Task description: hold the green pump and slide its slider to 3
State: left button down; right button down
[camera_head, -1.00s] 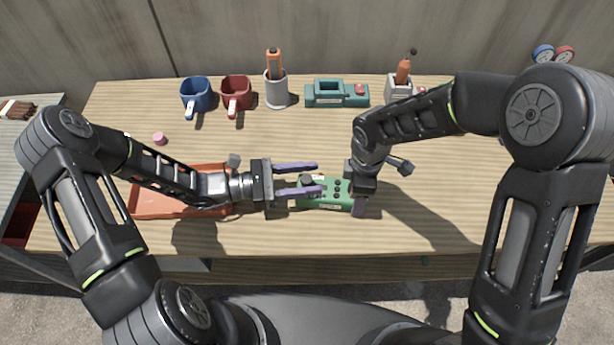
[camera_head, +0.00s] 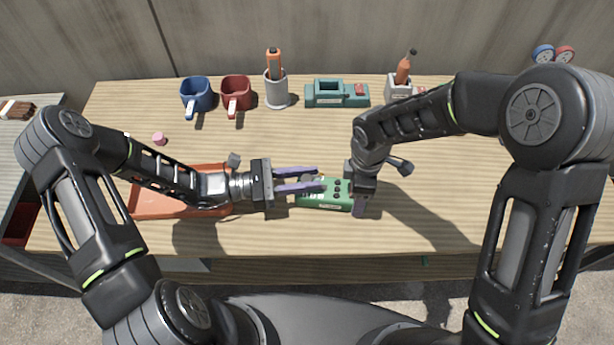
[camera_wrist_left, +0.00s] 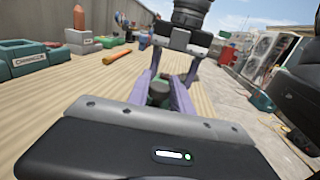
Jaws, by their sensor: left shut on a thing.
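The green pump (camera_head: 325,200) lies on the wooden table in front of me, with dark round buttons on its top. My left gripper (camera_head: 320,180) reaches in from the left, over the pump's left part. Its purple fingers are shut on a dark knob, which shows between them in the left wrist view (camera_wrist_left: 158,92) and looks like the slider. The scale marks cannot be read.
An orange tray (camera_head: 150,205) lies under my left forearm. Blue (camera_head: 196,95) and red (camera_head: 236,92) mugs, a grey cup (camera_head: 277,92), a teal device (camera_head: 325,95) and a white holder (camera_head: 398,87) line the back. A pink piece (camera_head: 159,139) lies at left.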

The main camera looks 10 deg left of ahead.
aim_at(323, 188)
dwell(0.8)
pick_arm(q)
jog(key=d, duration=0.3)
jog(key=shift+d, duration=0.4)
jog(key=c, duration=1.1)
grip_release()
jog(key=shift+c, duration=0.2)
jog(key=shift+a, duration=0.15)
jog(key=v, duration=1.1)
jog(key=shift+s+a, duration=0.15)
jog(key=shift+a, duration=0.25)
